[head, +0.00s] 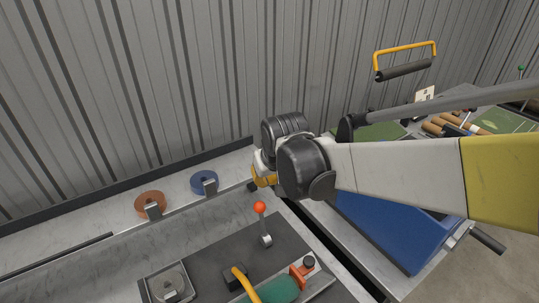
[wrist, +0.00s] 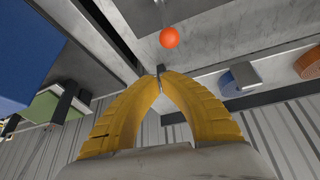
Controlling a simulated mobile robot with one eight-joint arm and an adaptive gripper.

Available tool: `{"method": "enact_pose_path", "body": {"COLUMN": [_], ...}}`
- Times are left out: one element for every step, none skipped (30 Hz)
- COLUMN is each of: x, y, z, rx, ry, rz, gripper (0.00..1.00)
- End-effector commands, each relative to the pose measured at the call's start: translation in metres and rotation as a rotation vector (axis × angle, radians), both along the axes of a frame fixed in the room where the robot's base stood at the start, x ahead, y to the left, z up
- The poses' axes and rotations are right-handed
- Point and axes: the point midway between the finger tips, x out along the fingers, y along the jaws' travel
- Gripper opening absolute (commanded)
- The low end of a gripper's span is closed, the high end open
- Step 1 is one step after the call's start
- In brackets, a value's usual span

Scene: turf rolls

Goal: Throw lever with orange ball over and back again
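The lever's orange ball (head: 260,207) stands above a dark panel in the head view, on a short rod rising from a grey pivot (head: 266,240). The rod leans slightly left in that picture. My gripper (head: 253,186) is just above and behind the ball, partly hidden by my wrist. In the wrist view the orange ball (wrist: 169,38) shows beyond my yellow fingertips (wrist: 160,73), apart from them. The lever's rod is mostly hidden behind the ball there.
Blue (head: 204,182) and brown (head: 150,204) rolls sit on the back ledge. A yellow handle (head: 245,284), a green cylinder (head: 275,290) and a round knob (head: 170,283) crowd the panel near the lever. A blue box (head: 395,225) stands right. A corrugated wall (head: 150,90) closes the back.

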Motion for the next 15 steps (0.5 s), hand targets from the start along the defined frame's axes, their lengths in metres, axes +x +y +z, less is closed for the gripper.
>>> {"method": "enact_pose_path", "body": {"x": [0.005, 0.007, 0.009, 0.01, 0.011, 0.012, 0.012, 0.013, 0.013, 0.013, 0.013, 0.013, 0.013, 0.013, 0.013], "y": [0.012, 0.018, 0.024, 0.028, 0.03, 0.033, 0.035, 0.036, 0.037, 0.037, 0.037, 0.037, 0.037, 0.036, 0.036], "z": [-0.004, -0.006, -0.01, -0.012, -0.013, -0.015, -0.016, -0.017, -0.017, -0.017, -0.018, -0.018, -0.018, -0.018, -0.017], "rx": [-0.003, -0.005, -0.006, -0.007, -0.008, -0.009, -0.009, -0.009, -0.009, -0.009, -0.009, -0.009, -0.009, -0.009, -0.009], "ry": [0.004, 0.005, 0.007, 0.008, 0.009, 0.01, 0.01, 0.011, 0.011, 0.011, 0.011, 0.011, 0.011, 0.011, 0.011], "rz": [0.015, 0.023, 0.03, 0.034, 0.038, 0.041, 0.043, 0.044, 0.045, 0.045, 0.045, 0.045, 0.045, 0.045, 0.045], "gripper": [0.0, 0.0, 0.0, 0.0, 0.0, 0.0, 0.0, 0.0, 0.0, 0.0, 0.0, 0.0, 0.0, 0.0, 0.0]}}
